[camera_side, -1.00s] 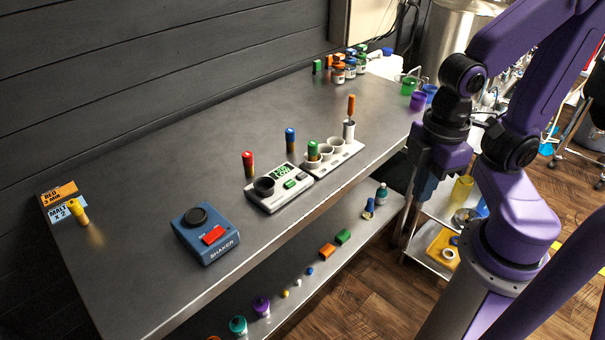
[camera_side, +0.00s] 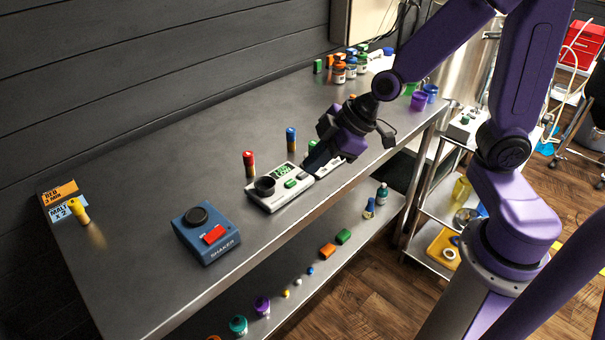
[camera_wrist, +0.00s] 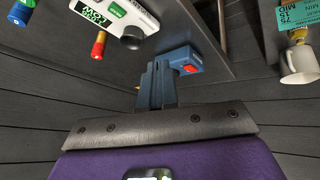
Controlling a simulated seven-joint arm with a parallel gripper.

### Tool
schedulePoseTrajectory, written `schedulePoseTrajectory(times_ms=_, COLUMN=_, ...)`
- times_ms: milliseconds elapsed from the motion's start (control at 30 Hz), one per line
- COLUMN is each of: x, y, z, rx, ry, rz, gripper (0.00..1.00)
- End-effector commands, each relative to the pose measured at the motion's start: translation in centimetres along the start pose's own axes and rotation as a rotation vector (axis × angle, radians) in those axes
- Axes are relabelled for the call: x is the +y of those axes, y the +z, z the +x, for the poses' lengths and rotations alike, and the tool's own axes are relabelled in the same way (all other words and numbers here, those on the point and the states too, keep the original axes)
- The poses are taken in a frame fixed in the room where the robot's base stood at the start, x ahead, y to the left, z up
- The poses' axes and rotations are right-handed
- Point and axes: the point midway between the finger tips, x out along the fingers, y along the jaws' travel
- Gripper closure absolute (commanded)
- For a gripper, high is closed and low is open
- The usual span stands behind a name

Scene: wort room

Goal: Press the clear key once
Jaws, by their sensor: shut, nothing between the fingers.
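A white device (camera_side: 268,199) with a lit green display (camera_side: 283,170), a black round cup and a green key (camera_side: 290,184) sits on the bench in the side view. The key's label is too small to read. My gripper (camera_side: 308,168) is shut and empty, near the right end of the device. It covers most of the white tube rack; I cannot tell its exact height. In the wrist view, my closed fingers (camera_wrist: 158,86) are apart from the device (camera_wrist: 118,18), which shows at the top left with its green key (camera_wrist: 117,9).
A red-capped tube (camera_side: 249,164) and a blue-capped tube (camera_side: 290,140) stand behind the device. A blue shaker (camera_side: 206,236) with a red button is to its left. Bottles (camera_side: 350,67) stand at the back.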

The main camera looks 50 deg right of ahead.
Motion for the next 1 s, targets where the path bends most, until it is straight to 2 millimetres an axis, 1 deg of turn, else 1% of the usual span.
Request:
schedulePoseTrajectory(times_ms=33, x=1.9, y=0.2, z=0.7, rx=0.006, ry=0.056, rz=0.002, gripper=1.0)
schedulePoseTrajectory(times_ms=100, x=4.4, y=0.4, z=1.3, rx=0.013, ry=0.137, rz=-0.003, gripper=1.0)
schedulePoseTrajectory(times_ms=200, x=7.2, y=0.9, z=1.8, rx=0.008, ry=0.234, rz=-0.016, gripper=1.0)
schedulePoseTrajectory(times_ms=300, x=9.3, y=1.5, z=1.9, rx=-0.005, ry=0.304, rz=-0.027, gripper=1.0)
schedulePoseTrajectory(times_ms=400, x=10.4, y=1.9, z=1.9, rx=-0.014, ry=0.346, rz=-0.033, gripper=1.0)
schedulePoseTrajectory(times_ms=567, x=11.0, y=2.1, z=1.9, rx=-0.02, ry=0.366, rz=-0.037, gripper=1.0)
schedulePoseTrajectory(times_ms=833, x=10.9, y=2.1, z=2.0, rx=-0.02, ry=0.363, rz=-0.038, gripper=1.0)
schedulePoseTrajectory(times_ms=1000, x=10.8, y=2.5, z=2.6, rx=-0.023, ry=0.363, rz=-0.039, gripper=1.0)
